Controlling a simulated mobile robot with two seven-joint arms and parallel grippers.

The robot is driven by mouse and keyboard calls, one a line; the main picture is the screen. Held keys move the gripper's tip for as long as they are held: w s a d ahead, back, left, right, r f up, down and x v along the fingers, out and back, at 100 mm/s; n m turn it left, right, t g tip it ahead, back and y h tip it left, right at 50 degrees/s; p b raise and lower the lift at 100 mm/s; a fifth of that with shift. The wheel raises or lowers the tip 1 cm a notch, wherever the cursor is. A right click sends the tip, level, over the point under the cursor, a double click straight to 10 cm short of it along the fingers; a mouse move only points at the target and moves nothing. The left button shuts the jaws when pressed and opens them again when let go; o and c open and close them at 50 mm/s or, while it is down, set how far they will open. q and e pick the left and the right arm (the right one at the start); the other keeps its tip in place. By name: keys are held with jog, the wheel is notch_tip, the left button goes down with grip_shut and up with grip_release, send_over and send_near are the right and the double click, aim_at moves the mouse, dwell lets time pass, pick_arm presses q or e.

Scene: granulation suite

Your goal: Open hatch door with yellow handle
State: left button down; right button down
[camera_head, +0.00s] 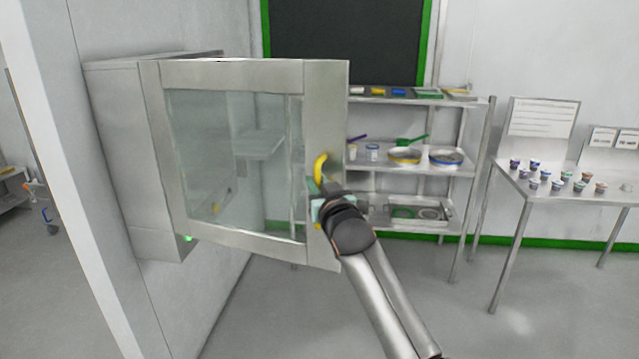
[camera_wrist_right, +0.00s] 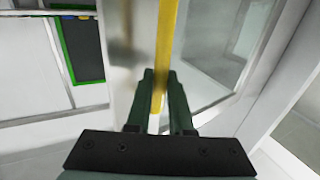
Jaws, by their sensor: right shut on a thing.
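The hatch door (camera_head: 325,110) is a metal frame with a glass pane (camera_head: 235,160). It appears to stand swung out from the steel hatch box (camera_head: 125,150) on the left wall, joined at its left edge. The yellow handle (camera_head: 320,167) is upright near the door's right edge. My right gripper (camera_head: 321,188) is at the handle, and its arm covers the handle's lower part. In the right wrist view, the gripper's dark fingers (camera_wrist_right: 159,88) are shut around the yellow bar (camera_wrist_right: 166,40), with the pane to its right. My left gripper is not in view.
A steel shelf rack (camera_head: 415,169) with bowls and trays stands behind the door's right edge. A steel table (camera_head: 530,190) with several small cups is at the right. The floor (camera_head: 490,325) at front right is clear. A green light (camera_head: 188,239) shows under the hatch.

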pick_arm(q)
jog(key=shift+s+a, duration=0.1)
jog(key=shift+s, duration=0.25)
pick_arm(e)
jog(key=shift+s+a+r, duration=0.1)
jog(key=shift+s+a, duration=0.25)
jog(key=shift+s, duration=0.05)
jog(key=c, duration=0.8)
grip_release()
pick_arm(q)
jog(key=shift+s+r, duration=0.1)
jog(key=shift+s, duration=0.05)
pick_arm(e)
jog(key=shift+d, duration=0.15)
